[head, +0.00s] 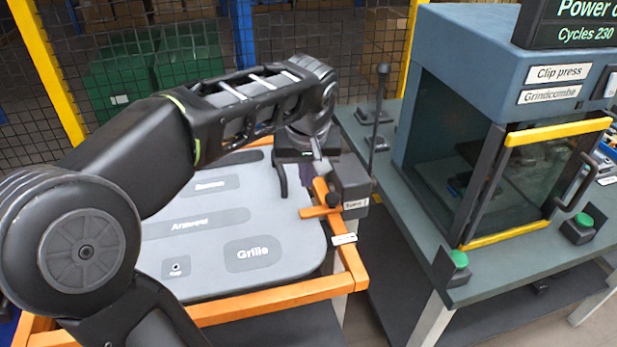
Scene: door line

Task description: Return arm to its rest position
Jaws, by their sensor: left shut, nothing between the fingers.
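My left arm comes in from the left and reaches across the door panel. My left gripper (318,166) is at the panel's far right corner, pointing down, its fingers shut with nothing between them. It is close to an orange clamp lever (320,198) beside a dark grey block (350,180); I cannot tell whether they touch. The grey door panel (290,225) lies in an orange frame (270,296), with labelled areas such as "Grille" and "Armrest". My arm hides part of the panel. My right gripper is out of view.
A blue-grey clip press (455,60) stands on a bench (420,205) at the right, with a yellow-edged clear door (515,180) and green buttons (459,259). A thin dark post (378,110) rises near my gripper. A mesh fence (200,50) and green bins are behind.

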